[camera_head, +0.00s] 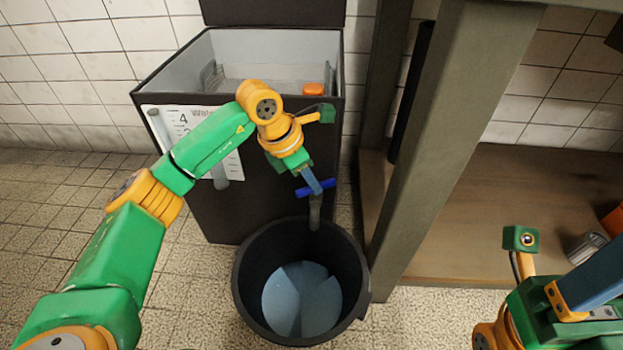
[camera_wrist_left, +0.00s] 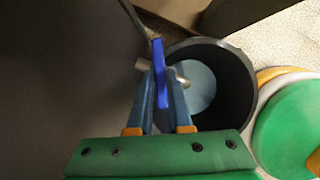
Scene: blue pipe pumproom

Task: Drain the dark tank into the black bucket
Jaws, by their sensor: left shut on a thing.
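The dark tank (camera_head: 270,190) stands against the tiled wall with its top open. A tap (camera_head: 315,212) with a blue handle (camera_head: 301,191) sticks out from its front. My left gripper (camera_head: 315,182) is shut on the blue handle; the left wrist view shows its fingers on both sides of the handle (camera_wrist_left: 159,62). The black bucket (camera_head: 243,285) stands upright on the floor under the spout, with pale bluish liquid visible at its bottom. The bucket also shows in the left wrist view (camera_wrist_left: 242,92). My right gripper is partly in view at the lower right; its fingertips are not clear.
A white level label (camera_head: 168,120) is on the tank's front, and an orange piece (camera_head: 313,89) sits inside its top. A workbench leg (camera_head: 440,140) rises close to the right. A metal can (camera_head: 585,247) is on the wooden lower shelf (camera_head: 480,225). Floor at left is clear.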

